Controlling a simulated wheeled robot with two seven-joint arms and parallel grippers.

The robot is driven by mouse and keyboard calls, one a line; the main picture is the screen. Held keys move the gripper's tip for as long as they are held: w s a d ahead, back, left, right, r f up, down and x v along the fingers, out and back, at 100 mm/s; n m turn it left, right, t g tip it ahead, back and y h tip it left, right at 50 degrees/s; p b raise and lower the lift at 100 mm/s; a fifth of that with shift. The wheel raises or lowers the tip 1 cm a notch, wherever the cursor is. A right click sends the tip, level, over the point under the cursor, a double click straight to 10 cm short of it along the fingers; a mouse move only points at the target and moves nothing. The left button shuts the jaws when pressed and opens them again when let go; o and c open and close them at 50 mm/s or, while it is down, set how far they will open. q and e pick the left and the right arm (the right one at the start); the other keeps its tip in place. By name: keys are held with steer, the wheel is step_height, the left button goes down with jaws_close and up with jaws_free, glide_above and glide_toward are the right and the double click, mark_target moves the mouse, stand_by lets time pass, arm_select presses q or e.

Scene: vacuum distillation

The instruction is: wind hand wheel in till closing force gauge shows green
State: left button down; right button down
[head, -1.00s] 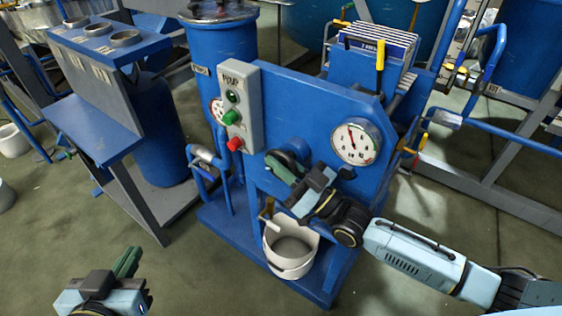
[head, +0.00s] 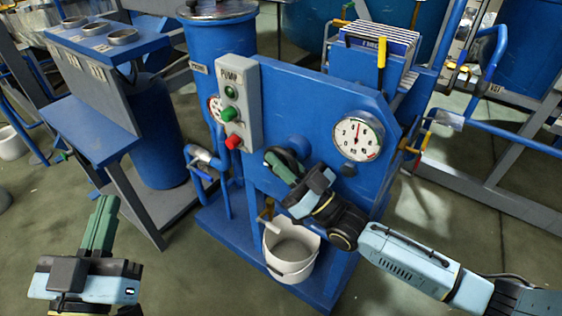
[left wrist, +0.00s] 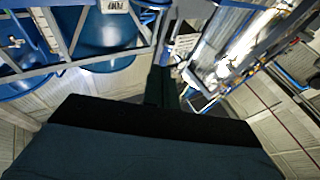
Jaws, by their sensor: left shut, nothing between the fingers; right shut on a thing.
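The hand wheel (head: 291,157) is a dark ring on the front of the blue press plate, partly hidden by my right gripper. My right gripper (head: 280,167) is shut on the wheel's rim at its left side. The closing force gauge (head: 358,137) is a round white dial right of the wheel. Its needle stands close to upright; the coloured marks near its edge are too small to read surely. My left gripper (head: 104,205) is shut and empty, raised at the lower left, well apart from the press. The left wrist view shows its dark fingers (left wrist: 161,88).
A grey pump box (head: 240,100) with green and red buttons is left of the wheel. A white bucket (head: 291,250) stands below the wheel on the blue base. Yellow-handled valves and pipes (head: 415,150) are right of the gauge. Open floor lies between my left gripper and the press.

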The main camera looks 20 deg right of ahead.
steer(key=c, duration=1.4)
jaws_free()
steer(key=shift+c, duration=0.2)
